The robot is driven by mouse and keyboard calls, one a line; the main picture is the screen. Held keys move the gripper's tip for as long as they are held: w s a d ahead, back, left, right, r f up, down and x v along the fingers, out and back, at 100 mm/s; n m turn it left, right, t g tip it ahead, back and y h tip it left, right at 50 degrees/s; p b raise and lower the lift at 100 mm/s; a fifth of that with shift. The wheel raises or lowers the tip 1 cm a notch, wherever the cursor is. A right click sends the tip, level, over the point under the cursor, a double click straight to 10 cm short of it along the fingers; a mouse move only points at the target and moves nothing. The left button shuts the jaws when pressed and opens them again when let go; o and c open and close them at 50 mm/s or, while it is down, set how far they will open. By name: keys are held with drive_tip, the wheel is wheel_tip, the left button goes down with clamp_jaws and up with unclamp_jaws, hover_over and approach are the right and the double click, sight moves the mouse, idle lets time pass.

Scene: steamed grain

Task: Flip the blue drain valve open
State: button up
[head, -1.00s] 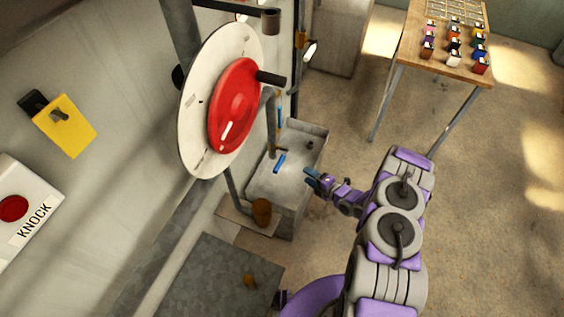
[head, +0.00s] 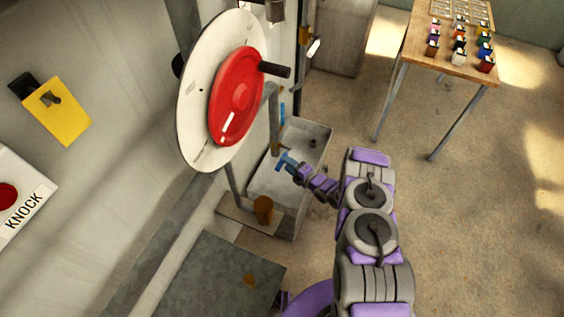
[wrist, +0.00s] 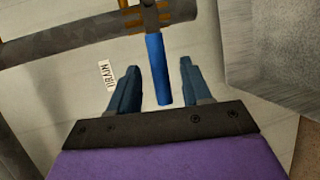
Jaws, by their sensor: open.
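The blue drain valve handle (wrist: 158,70) hangs from a pipe fitting in the wrist view, beside a small label reading DRAIN (wrist: 106,76). My gripper (wrist: 158,82) is open, with one blue finger on each side of the handle's lower end. In the head view my gripper (head: 284,160) is over the left side of the metal basin (head: 308,140), at the end of my purple and grey arm. There the handle is hard to separate from the blue fingers.
A large white disc with a red wheel (head: 237,95) and dark knob stands on the left wall above the basin. A brown cup (head: 263,210) sits near the basin's front. A wooden table (head: 450,66) with several small coloured items stands at the back right. Floor on the right is clear.

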drive_tip(key=b+x, duration=0.1)
drive_tip(key=x, duration=0.3)
drive_tip(key=shift+w+a, duration=0.3)
clamp_jaws()
drive_tip(key=shift+f, duration=0.1)
